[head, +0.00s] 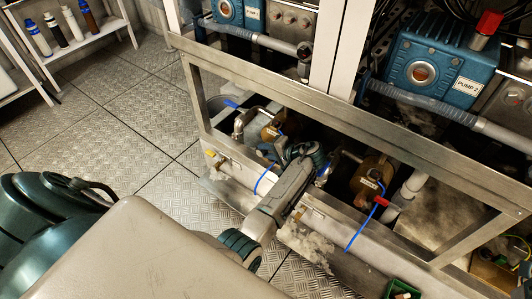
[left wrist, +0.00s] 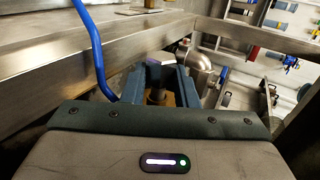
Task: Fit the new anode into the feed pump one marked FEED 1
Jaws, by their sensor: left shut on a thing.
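Two brass pumps sit in the bay under the steel frame rail, a left pump (head: 271,132) and a right pump (head: 367,172). Both carry small tags too small to read, so I cannot tell which is FEED 1. My left gripper (head: 272,149) reaches in by the left pump. In the left wrist view, its jaws (left wrist: 158,86) are shut on a small dull grey-brown cylinder (left wrist: 157,96), probably the anode. Brass shows just behind it. Whether it touches or enters the pump is hidden by the jaws. My right gripper is not in view.
A steel rail (head: 330,113) crosses above the bay and a front sill (head: 325,216) runs below. A steel elbow pipe (left wrist: 200,70) stands close beside the jaws. Blue cables (head: 362,229) hang over the sill. A green box (head: 402,289) lies at the lower right.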

